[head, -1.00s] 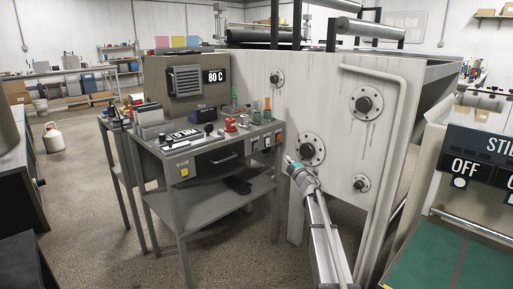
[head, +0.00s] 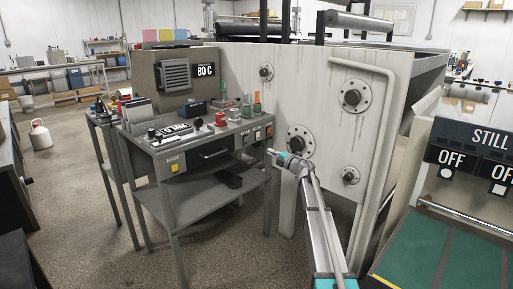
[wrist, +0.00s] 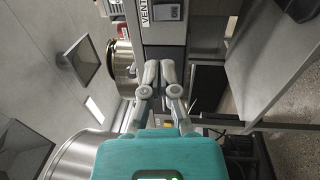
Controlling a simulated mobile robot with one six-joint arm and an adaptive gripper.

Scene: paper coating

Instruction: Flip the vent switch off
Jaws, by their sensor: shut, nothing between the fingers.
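The vent switch (wrist: 169,13) is a dark rocker beside a white VENT label (wrist: 146,13), at the top of the wrist view. It sits on a grey panel. In the head view, a row of small switches (head: 257,136) lies along the desk's front right edge; I cannot read which one is the vent. My gripper (wrist: 160,68) is shut and empty, its fingertips below the switch in the wrist picture and apart from it. In the head view, my gripper (head: 271,152) is just below and right of the switch row. Which way the rocker is set is unclear.
A large pale machine panel (head: 318,100) with round flanges stands just behind my arm. A STILL panel (head: 475,150) with OFF labels is at right.

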